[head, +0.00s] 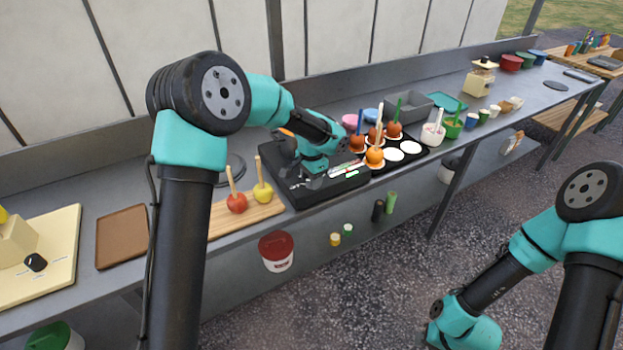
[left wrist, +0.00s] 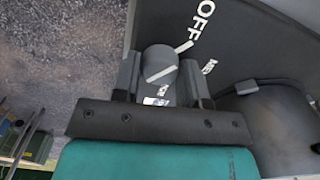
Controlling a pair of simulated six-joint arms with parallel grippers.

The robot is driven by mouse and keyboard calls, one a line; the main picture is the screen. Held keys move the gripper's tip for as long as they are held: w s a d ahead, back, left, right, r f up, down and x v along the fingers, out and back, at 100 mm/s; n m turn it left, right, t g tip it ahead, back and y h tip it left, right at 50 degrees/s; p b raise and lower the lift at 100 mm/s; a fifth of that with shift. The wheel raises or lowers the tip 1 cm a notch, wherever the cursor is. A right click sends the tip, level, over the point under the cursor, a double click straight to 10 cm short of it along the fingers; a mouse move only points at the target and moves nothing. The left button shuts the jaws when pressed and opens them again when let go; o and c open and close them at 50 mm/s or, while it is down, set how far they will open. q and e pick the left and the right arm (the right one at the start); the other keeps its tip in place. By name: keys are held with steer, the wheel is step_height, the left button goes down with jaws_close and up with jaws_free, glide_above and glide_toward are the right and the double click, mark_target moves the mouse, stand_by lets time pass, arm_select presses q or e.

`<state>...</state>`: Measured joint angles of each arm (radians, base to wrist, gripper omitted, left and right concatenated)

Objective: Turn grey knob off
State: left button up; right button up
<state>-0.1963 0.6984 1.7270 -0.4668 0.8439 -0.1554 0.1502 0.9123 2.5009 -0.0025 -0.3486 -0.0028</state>
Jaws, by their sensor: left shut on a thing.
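The grey knob (left wrist: 158,58) sits on the dark panel of the black cooker (head: 338,193). A white line runs across the knob's top, roughly in line with a white tick on the panel, beside the printed OFF label (left wrist: 201,22). Another label, partly hidden, lies to the right of the knob. My left gripper (left wrist: 161,76) is shut on the knob, one finger on each side. In the head view my left wrist hides the knob. My right arm hangs low at the right over the ground; its gripper is out of view.
A board with a red apple (head: 237,203) and a yellow apple (head: 262,192) on sticks lies left of the cooker. Coated apples on sticks (head: 375,157) stand on a black tray to its right. A rounded dark thing (left wrist: 280,130) is close to the gripper's right.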

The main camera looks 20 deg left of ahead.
arm_select(q)
steer(key=shift+n, duration=1.6)
steer(key=o, duration=0.9)
step_height(320, 180, up, 17)
steer(key=shift+r, duration=0.2)
